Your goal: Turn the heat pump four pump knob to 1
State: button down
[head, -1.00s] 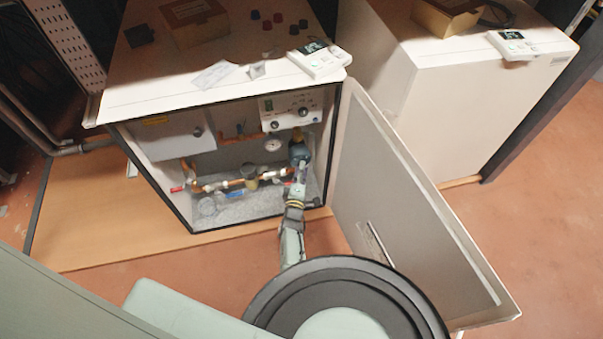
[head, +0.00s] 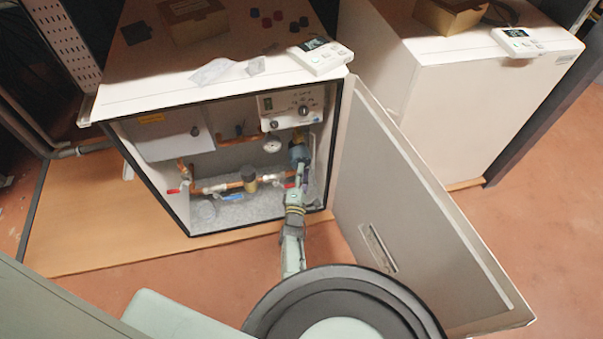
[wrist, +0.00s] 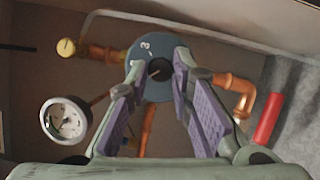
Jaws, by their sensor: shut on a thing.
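The heat pump pump (head: 299,151) is a blue round body low on the right inside the open cabinet. In the wrist view, its blue-grey face (wrist: 150,91) carries small white numerals near the upper left rim; one looks like a 3. The dark pump knob (wrist: 158,69) is at its centre. My gripper (wrist: 160,66) reaches in from the front, its two purple-padded fingers on either side of the knob and shut on it. The fingers hide part of the face, and I cannot tell the knob's setting. My gripper also shows in the head view (head: 301,171), in front of the pump.
The open cabinet door (head: 420,215) stands to the right of my arm. Copper pipes (wrist: 238,90), a round gauge (wrist: 65,120) and a red handle (wrist: 268,118) are near the gripper. A control panel (head: 292,105) is above the pump. A second white unit (head: 440,100) stands right.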

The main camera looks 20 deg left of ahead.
jog(key=c, duration=1.4)
grip_release()
notch_tip(320, 180, up, 10)
jog(key=shift+r, duration=0.1)
